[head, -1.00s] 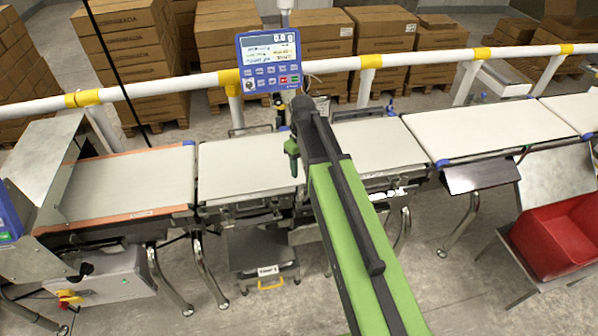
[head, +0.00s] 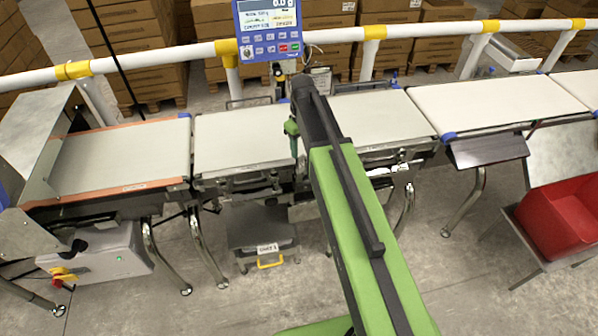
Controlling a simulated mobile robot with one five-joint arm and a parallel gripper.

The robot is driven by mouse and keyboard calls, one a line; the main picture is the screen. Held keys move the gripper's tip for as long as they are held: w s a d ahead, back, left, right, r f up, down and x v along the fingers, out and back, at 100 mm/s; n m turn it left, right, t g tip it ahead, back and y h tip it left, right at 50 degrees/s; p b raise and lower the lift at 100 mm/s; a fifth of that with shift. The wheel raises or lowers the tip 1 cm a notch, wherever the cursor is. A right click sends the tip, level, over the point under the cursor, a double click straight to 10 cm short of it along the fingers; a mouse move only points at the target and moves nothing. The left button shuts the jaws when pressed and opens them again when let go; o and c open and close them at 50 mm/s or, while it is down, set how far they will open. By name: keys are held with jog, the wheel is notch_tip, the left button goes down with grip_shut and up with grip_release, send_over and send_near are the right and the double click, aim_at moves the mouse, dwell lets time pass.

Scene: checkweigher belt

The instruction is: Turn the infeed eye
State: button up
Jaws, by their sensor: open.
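I cannot make out the infeed eye for certain. Small dark fittings (head: 280,84) stand at the back of the belts, just under the blue display and left of my arm's tip. My black and green arm crosses the middle of the view. A small green part that I take for my gripper (head: 293,146) hangs from its far end, over the gap between the two middle belts. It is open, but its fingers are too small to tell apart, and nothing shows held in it. My arm hides part of the gap and frame there.
The left belt (head: 120,160) has orange edges. Two middle belts (head: 240,140) (head: 375,118) and a right belt (head: 490,105) are empty. A blue display (head: 268,28) stands behind, by a white rail (head: 150,60). A red bin (head: 565,220) is at right.

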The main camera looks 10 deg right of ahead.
jog(key=b, duration=0.6)
send_over(301, 172)
jog(key=f, duration=0.7)
jog(key=shift+w+d+f, duration=0.1)
jog(key=shift+w+f, duration=0.1)
jog(key=shift+f, duration=0.15)
jog(key=shift+r, duration=0.1)
